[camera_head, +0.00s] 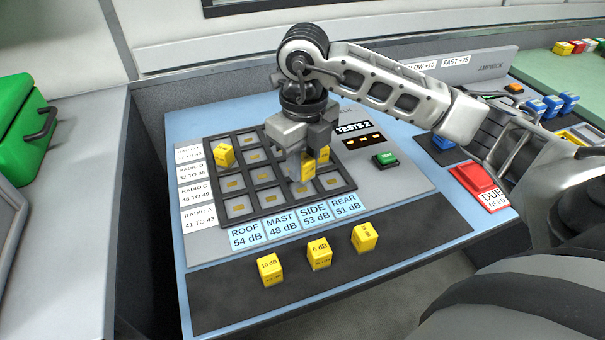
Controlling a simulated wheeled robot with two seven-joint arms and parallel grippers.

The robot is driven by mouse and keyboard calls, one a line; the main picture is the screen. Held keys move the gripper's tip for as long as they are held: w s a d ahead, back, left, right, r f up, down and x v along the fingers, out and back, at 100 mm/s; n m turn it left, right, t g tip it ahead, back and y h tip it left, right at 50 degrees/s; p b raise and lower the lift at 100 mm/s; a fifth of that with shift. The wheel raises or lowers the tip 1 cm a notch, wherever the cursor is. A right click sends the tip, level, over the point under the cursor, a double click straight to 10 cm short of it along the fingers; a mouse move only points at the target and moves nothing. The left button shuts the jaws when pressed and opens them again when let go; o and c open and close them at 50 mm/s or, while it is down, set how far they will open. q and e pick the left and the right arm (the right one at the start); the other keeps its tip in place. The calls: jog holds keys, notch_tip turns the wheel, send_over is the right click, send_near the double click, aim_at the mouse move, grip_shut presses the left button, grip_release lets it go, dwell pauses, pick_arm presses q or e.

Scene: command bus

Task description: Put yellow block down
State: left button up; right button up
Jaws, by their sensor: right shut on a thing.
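My right gripper (303,172) comes in from the right and points down over the lower right part of the dark grid (253,187). It is shut on a yellow block (308,169), which its fingers partly hide. Yellow also shows just to the right of the fingers; I cannot tell whether it is a second block. I cannot tell whether the held block touches the grid. Another yellow block (224,155) sits tilted in the upper left of the grid. My left gripper is not in view.
Three yellow blocks (319,253) stand on the dark strip (420,226) in front of the grid. A green button (385,159) and a red button (477,179) are to the right. A green case (22,125) stands at the left.

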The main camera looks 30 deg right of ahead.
aim_at(303, 175)
jog(key=shift+w+d+f, duration=0.15)
jog(key=shift+w+f, duration=0.15)
jog(key=shift+f, duration=0.15)
notch_tip(303, 175, down, 3)
jog(key=shift+w+d+f, duration=0.1)
jog(key=shift+w, duration=0.05)
jog(key=shift+f, duration=0.1)
jog(key=shift+f, duration=0.15)
jog(key=o, duration=1)
